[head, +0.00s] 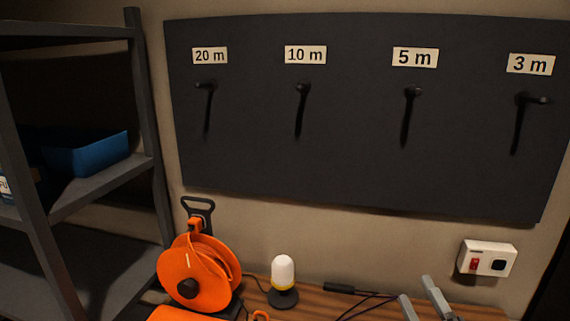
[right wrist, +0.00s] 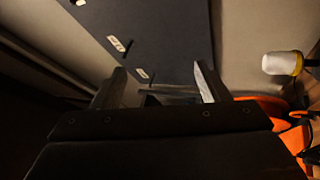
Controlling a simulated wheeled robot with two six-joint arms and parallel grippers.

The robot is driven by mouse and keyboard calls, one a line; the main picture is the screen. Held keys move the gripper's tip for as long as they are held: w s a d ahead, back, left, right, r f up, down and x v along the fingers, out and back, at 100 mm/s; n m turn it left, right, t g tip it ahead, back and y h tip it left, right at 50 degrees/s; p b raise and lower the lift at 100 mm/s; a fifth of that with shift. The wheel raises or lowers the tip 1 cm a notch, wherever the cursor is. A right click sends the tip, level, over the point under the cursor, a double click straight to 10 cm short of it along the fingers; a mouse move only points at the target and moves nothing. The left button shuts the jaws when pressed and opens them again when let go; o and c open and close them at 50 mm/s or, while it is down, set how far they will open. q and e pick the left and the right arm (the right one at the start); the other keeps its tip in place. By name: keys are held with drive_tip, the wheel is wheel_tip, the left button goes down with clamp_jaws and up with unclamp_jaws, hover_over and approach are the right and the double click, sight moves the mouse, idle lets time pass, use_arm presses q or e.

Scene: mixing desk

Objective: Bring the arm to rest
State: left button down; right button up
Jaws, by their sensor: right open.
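My right gripper (head: 417,288) shows at the bottom right of the head view, its two grey fingers pointing up and apart. It is open, with nothing seen between the fingers. In the right wrist view the same gripper (right wrist: 157,78) has its fingers spread, with the dark wall board beyond them. The rest of my right arm is out of the head view. My left gripper is not in view.
An orange cable reel (head: 197,272) and a white-topped lamp (head: 283,278) stand on the wooden desk (head: 480,312). A dark board (head: 355,150) with several empty hooks hangs behind. A socket box (head: 487,258) is at right, a shelf rack (head: 148,120) at left.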

drive_tip(key=s+d+f+m+g+h, duration=0.8)
drive_tip(key=s+d+f+m+h, duration=0.35)
drive_tip(key=m, duration=0.55)
drive_tip(key=s+a+f+m+g+y, duration=0.15)
drive_tip(key=s+a+f+g, duration=0.3)
drive_tip(key=s, duration=0.45)
drive_tip(key=s+a+f+m+g+y, duration=0.1)
drive_tip(key=s+a+f+g+y, duration=0.2)
drive_tip(key=s+f+g, duration=0.4)
drive_tip(key=s+a+f+b+x, duration=0.1)
drive_tip(key=s+b+x, duration=0.1)
drive_tip(key=x, duration=1.2)
drive_tip(key=s+a+b+x, duration=0.2)
drive_tip(key=s+b+x, duration=0.1)
drive_tip(key=x, duration=1)
drive_tip(key=s+f+b, duration=0.2)
drive_tip(key=s+f, duration=0.6)
drive_tip(key=f, duration=0.2)
drive_tip(key=s+f+y+b, duration=0.1)
drive_tip(key=s+f, duration=0.7)
drive_tip(key=f, duration=0.3)
drive_tip(key=shift+a+g+b, duration=0.35)
drive_tip(key=shift+a+g, duration=0.05)
drive_tip(key=shift+g, duration=0.05)
